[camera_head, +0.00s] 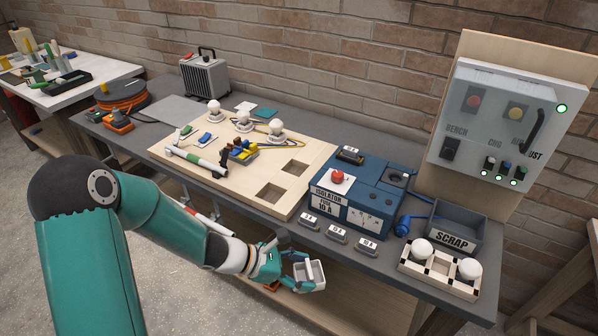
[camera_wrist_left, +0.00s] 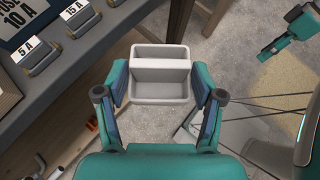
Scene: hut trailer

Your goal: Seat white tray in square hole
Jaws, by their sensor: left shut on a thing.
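The white tray (camera_head: 313,274) is a small light grey-white bin with a divider. My left gripper (camera_head: 298,270) is shut on it and holds it in the air in front of the bench edge. In the left wrist view the tray (camera_wrist_left: 160,98) sits between the two fingers (camera_wrist_left: 160,85), its open top towards the camera. The pale wooden board (camera_head: 232,192) on the bench has two square holes, a front one (camera_head: 270,193) and a rear one (camera_head: 294,167). Teal parts, likely of my right gripper (camera_wrist_left: 285,30), show at the wrist view's right edge.
A blue isolator box (camera_head: 365,198) stands right of the board, with several labelled blocks (camera_head: 336,234) along the bench edge. A bulb rack (camera_head: 438,271) and grey scrap bin (camera_head: 446,229) are further right.

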